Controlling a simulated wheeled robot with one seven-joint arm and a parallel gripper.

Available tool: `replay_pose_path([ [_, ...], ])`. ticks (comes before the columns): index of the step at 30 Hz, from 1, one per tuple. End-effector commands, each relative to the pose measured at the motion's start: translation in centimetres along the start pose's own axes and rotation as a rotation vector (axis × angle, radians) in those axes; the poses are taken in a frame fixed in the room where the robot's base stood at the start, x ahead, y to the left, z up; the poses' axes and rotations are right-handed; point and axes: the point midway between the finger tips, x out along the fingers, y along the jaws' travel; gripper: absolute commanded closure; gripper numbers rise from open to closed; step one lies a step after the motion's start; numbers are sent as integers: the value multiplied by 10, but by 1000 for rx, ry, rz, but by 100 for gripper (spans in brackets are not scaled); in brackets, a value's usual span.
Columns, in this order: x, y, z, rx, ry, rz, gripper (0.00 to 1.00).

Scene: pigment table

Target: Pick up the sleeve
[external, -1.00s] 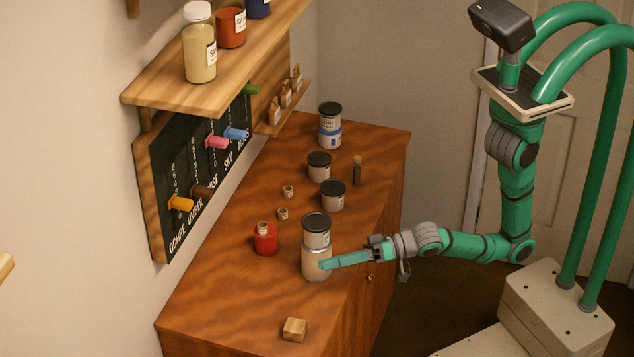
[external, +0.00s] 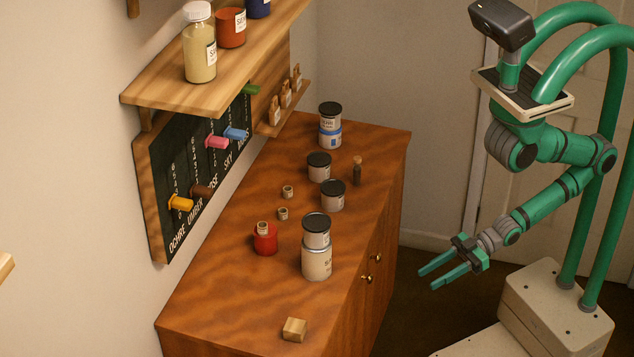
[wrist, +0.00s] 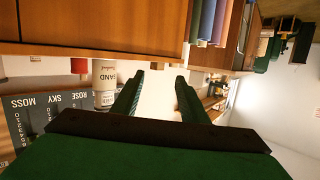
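The likely sleeve is the cream cylinder (external: 316,264) near the table's front edge in the external view. A grey can with a black lid (external: 316,224) rises from its top; I cannot tell whether it sits inside or on it. In the wrist view the cream cylinder (wrist: 104,98) shows "SAND" lettering, left of my fingers. My gripper (external: 428,279) is open and empty, off the table's right side and well apart from the cylinder. Its two fingers (wrist: 158,80) also show spread in the wrist view.
A red cup (external: 265,243) with a small jar in it stands left of the cream cylinder. Other cans (external: 333,198) stand farther back, one with a blue band (external: 330,139). A wooden block (external: 295,329) lies at the front. A shelf (external: 215,85) overhangs the left. The floor beside the table is clear.

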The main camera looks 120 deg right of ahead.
Motion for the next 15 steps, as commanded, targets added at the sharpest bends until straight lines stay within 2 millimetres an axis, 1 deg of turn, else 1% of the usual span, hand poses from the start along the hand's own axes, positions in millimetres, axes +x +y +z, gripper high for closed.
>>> replay_pose_path([
  [1, -10, -2, 2, -13, -8, 2, 60],
  [3, -20, -3, 3, -29, -10, 5, 60],
  [4, -22, -4, 3, -35, -11, 6, 60],
  [5, -25, -4, 3, -41, -11, 6, 56],
  [6, -27, -4, 2, -45, -10, 7, 56],
  [15, -29, -5, 2, -50, -10, 7, 56],
])
